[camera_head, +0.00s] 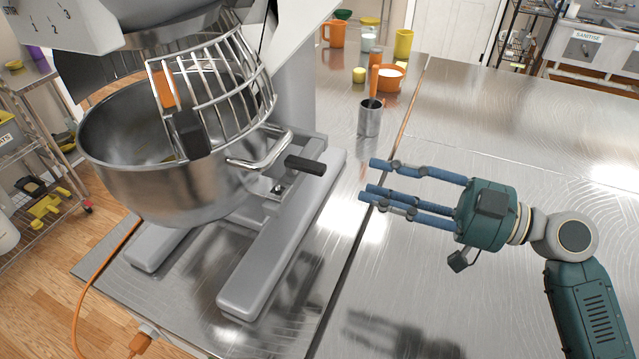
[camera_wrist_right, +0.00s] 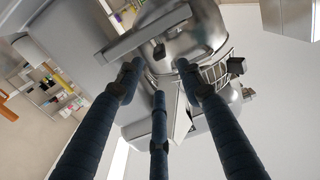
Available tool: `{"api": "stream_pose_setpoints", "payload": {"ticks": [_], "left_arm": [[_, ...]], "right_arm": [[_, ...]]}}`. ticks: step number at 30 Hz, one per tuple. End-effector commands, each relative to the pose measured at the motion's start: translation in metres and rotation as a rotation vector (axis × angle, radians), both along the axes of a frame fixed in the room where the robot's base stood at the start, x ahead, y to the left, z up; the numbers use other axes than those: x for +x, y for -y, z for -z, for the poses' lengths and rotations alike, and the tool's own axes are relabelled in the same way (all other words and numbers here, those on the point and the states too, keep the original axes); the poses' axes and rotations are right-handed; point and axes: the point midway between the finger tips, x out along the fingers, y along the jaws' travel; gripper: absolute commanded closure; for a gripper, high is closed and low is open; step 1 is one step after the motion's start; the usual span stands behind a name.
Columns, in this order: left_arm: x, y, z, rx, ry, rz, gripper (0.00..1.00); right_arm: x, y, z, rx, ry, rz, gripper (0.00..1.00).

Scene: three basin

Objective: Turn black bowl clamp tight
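The black bowl clamp (camera_head: 305,165) is a short black grip on a metal lever, at the right side of the mixer's steel bowl (camera_head: 165,185). My right gripper (camera_head: 378,185) is to the right of the clamp, above the steel table, with its blue fingers pointing left at the mixer. Its fingers are spread and empty, apart from the clamp. In the right wrist view the open fingers (camera_wrist_right: 158,78) point at the mixer and bowl (camera_wrist_right: 190,32); I cannot pick out the clamp for certain there. My left gripper is not in view.
The mixer's grey base leg (camera_head: 280,245) and wire guard (camera_head: 220,80) are beside the clamp. A steel cup (camera_head: 370,118), orange bowl (camera_head: 388,78) and jars stand farther back. The table's right side (camera_head: 520,130) is clear. An orange cable (camera_head: 95,275) hangs at the left.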

Motion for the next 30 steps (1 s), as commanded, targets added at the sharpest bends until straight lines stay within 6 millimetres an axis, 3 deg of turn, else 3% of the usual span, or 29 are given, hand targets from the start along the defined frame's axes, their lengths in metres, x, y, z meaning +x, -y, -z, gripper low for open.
{"api": "stream_pose_setpoints", "payload": {"ticks": [5,18,24,30], "left_arm": [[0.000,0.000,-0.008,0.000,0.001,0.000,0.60],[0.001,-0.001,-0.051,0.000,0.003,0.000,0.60],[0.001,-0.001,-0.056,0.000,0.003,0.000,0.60],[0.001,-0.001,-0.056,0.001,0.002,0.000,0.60]], "right_arm": [[0.006,-0.013,-0.001,0.004,0.001,-0.001,0.62],[0.035,-0.085,-0.002,0.004,-0.002,-0.001,0.62],[0.041,-0.098,0.001,0.002,0.001,0.000,0.62],[0.042,-0.100,0.003,0.001,0.001,0.000,0.62]]}}
